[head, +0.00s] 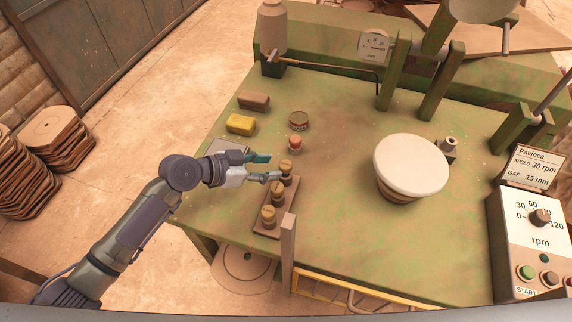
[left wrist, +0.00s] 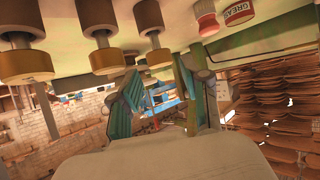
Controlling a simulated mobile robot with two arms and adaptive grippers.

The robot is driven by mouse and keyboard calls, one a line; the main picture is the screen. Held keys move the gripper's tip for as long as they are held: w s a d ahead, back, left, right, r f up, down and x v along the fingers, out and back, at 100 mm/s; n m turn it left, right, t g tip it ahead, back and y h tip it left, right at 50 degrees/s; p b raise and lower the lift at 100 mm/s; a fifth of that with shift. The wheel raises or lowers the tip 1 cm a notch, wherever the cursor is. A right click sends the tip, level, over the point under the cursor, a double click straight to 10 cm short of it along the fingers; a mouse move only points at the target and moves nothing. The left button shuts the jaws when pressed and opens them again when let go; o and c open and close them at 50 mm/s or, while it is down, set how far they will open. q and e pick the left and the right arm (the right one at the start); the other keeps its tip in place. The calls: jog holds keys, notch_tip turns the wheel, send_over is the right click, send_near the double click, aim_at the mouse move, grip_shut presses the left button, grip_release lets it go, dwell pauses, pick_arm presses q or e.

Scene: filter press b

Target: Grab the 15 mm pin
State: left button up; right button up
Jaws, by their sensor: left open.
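My right gripper is not in view.
A yellow block (head: 240,124), a brown block (head: 254,100), a red-topped jar (head: 295,143) and a round tin (head: 298,120) lie beyond the gripper. An upright wooden post (head: 288,250) stands near the rack. A white-topped round form (head: 410,163) sits right; between is clear.

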aim_at(280, 166)
pick_arm(q)
jog(key=p+x, duration=0.1)
jog(key=x, duration=0.5)
grip_shut()
